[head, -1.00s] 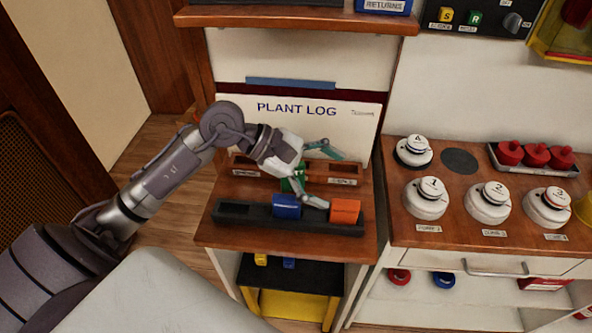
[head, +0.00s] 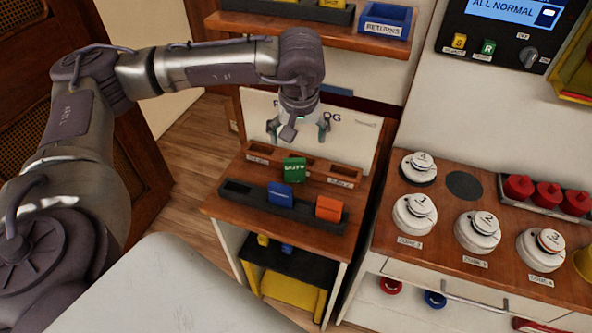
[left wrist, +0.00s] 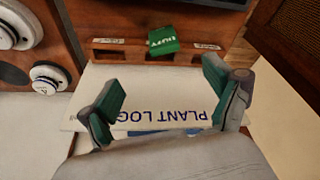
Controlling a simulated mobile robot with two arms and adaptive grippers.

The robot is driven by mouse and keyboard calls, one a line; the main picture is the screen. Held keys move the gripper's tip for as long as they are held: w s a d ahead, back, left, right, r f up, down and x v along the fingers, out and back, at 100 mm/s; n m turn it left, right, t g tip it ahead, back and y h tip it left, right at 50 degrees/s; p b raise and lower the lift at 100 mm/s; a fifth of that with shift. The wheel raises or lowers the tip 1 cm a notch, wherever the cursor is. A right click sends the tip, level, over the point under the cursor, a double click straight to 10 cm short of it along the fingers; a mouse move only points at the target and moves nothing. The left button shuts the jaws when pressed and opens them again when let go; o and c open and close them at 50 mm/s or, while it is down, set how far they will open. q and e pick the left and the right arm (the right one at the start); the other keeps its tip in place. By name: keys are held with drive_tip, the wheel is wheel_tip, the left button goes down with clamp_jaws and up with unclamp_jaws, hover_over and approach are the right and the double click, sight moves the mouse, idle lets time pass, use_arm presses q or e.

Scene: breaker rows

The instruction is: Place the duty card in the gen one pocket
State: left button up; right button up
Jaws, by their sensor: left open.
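The rack has empty pockets on both sides of the card. Small labels sit at its left (head: 257,160) and right (head: 340,183) ends, too blurred to read. My left gripper (head: 298,130) is open and empty, above the card and in front of the plant log board, apart from the card. My right gripper is out of view.
A black holder (head: 303,222) in front of the rack carries a blue card (head: 280,195) and an orange card (head: 329,208); its left slot is empty. The plant log board (head: 355,135) stands behind. A shelf (head: 310,30) overhangs above, with a blue returns bin (head: 384,20).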

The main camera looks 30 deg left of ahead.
sight(295, 161)
use_arm(q)
drive_tip(key=x, duration=0.3)
drive_tip(key=p+x, duration=0.1)
drive_tip(key=x, duration=0.2)
drive_tip(key=p+x, duration=0.1)
drive_tip(key=x, duration=0.2)
drive_tip(key=shift+a, duration=0.3)
drive_tip(key=x, duration=0.1)
drive_tip(key=p+x, duration=0.1)
drive_tip(key=x, duration=0.1)
drive_tip(key=shift+w+a+f+p, duration=0.2)
drive_tip(key=shift+a+f+p, duration=0.1)
drive_tip(key=shift+f+p, duration=0.05)
drive_tip(key=shift+w+f, duration=0.1)
drive_tip(key=shift+f, duration=0.3)
drive_tip(key=shift+c, duration=0.3)
drive_tip(key=c, duration=1.3)
drive_tip(key=shift+r, duration=0.15)
